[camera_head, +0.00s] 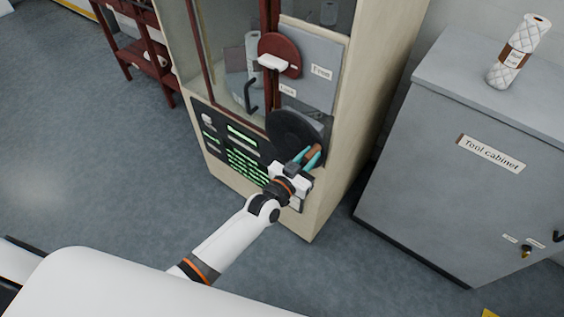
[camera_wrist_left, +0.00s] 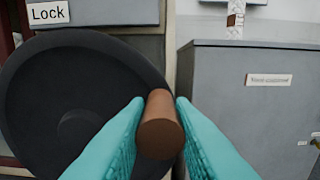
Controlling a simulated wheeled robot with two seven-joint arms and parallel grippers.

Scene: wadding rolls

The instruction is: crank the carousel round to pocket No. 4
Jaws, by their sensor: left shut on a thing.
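The crank is a dark round disc (camera_head: 288,126) on the front of the cream cabinet, with a brown knob (camera_wrist_left: 160,126) standing out near its rim. My left gripper (camera_head: 308,156) is at the right side of the disc. Its teal fingers are shut on the brown knob, one on each side, as the left wrist view shows (camera_wrist_left: 158,106). Behind the cabinet's glass (camera_head: 234,60), pale roll shapes show dimly; pocket numbers cannot be read. My right gripper is not in view.
Above the crank are a dark red disc (camera_head: 279,52) with a white handle and a grey panel (camera_head: 318,82). A lit green display panel (camera_head: 243,160) is left of my gripper. A grey tool cabinet (camera_head: 440,150) with a wrapped roll (camera_head: 515,55) on top stands right.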

